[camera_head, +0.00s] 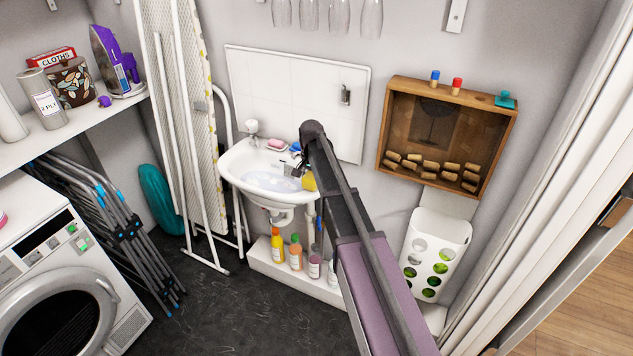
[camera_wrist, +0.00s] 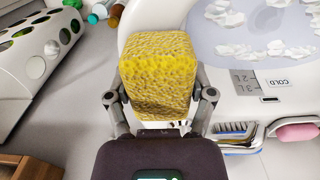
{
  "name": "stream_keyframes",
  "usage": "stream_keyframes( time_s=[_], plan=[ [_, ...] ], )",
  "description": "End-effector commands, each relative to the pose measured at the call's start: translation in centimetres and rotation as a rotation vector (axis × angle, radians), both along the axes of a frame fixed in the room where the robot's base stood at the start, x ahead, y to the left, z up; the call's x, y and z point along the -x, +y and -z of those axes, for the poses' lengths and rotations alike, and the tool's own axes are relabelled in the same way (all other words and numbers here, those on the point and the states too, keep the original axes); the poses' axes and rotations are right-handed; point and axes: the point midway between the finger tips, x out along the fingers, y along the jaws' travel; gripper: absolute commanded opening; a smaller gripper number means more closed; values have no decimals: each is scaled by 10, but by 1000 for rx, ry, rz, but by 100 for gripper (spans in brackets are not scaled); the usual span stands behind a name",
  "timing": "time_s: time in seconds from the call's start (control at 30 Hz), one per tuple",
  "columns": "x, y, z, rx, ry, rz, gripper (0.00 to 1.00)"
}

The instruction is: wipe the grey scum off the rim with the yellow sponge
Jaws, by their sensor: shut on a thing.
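The yellow sponge (camera_wrist: 157,72) is held between the two fingers of my gripper (camera_wrist: 160,98) in the wrist view. In the head view the sponge (camera_head: 309,181) is at the right side of the white basin (camera_head: 232,162). In the wrist view it covers part of the basin rim (camera_wrist: 140,17); I cannot tell whether it touches. A grey patch (camera_wrist: 245,82) with litre marks lies beside a COLD label (camera_wrist: 279,83). I cannot make out the scum for certain; the sponge and gripper hide part of the rim. White foam (camera_wrist: 228,18) floats in the water.
A pink soap (camera_wrist: 298,131) and a brush (camera_wrist: 235,135) lie near the rim. Several bottles (camera_head: 296,254) stand below the basin. A wooden wall box (camera_head: 390,105) and a white holed bin (camera_head: 456,232) are to the right. An ironing board (camera_head: 188,100) leans at left.

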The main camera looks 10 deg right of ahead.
Motion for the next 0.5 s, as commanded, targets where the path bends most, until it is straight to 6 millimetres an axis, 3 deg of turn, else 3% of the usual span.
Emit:
stream_keyframes(
  time_s=[0.5],
  plan=[
    [-4, 5, -1, 0, 0, 0, 32]
  ],
)
